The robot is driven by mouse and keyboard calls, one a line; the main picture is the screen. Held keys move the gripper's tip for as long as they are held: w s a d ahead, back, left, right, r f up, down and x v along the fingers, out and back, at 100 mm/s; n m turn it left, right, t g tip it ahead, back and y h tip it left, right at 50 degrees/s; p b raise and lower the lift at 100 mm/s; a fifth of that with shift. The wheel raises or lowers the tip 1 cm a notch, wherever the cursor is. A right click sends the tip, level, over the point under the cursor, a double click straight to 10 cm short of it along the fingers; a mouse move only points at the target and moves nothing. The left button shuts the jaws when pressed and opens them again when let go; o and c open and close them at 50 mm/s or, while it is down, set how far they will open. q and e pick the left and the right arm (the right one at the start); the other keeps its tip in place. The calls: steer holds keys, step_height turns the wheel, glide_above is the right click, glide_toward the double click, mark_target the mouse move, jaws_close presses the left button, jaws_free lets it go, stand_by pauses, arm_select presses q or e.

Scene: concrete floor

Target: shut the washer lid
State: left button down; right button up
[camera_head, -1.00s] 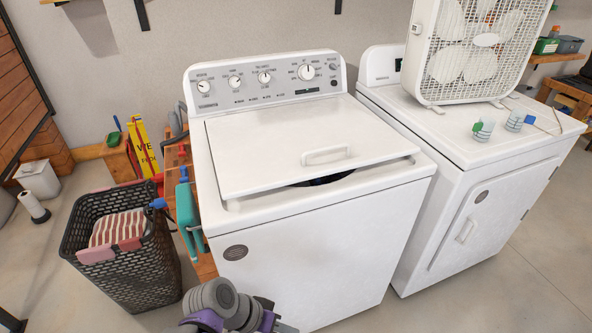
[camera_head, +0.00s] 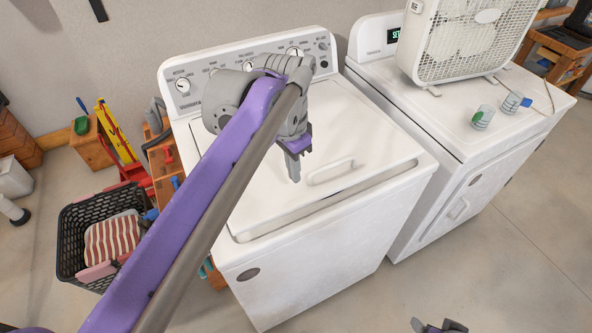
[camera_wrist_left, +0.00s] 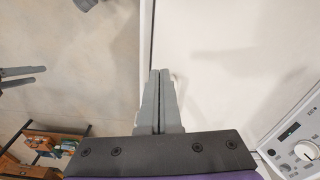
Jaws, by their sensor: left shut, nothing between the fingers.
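The white washer (camera_head: 300,275) stands in the middle of the head view. Its lid (camera_head: 350,130) lies flat or nearly flat over the tub, with a raised handle (camera_head: 330,172) near its front edge. No dark opening shows at the front now; my arm hides the lid's left part. My left gripper (camera_head: 293,172) is shut and empty, pointing down just left of the handle, over or on the lid; contact is unclear. The wrist view shows its closed fingers (camera_wrist_left: 159,80) over the white top. My right gripper (camera_head: 440,327) is low at the bottom edge, its fingers apart.
A black laundry basket (camera_head: 75,235) is on the floor at left. The floor at lower right is clear.

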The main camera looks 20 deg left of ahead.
arm_select(q)
step_height(320, 180, up, 5)
steer(key=m+g, duration=0.1)
steer(key=m, duration=0.1)
glide_above(299, 200)
steer(key=a, duration=0.1)
steer(key=w, duration=0.1)
steer(key=shift+g, duration=0.3)
steer(key=f, duration=0.9)
steer(key=f+b, duration=0.1)
steer(key=f, duration=0.3)
steer(key=shift+s+d+f, duration=0.3)
steer(key=shift+s+d, duration=0.05)
arm_select(e)
steer(key=shift+s+d+f, duration=0.1)
steer(key=shift+s+f, duration=0.3)
steer(key=shift+f, duration=0.2)
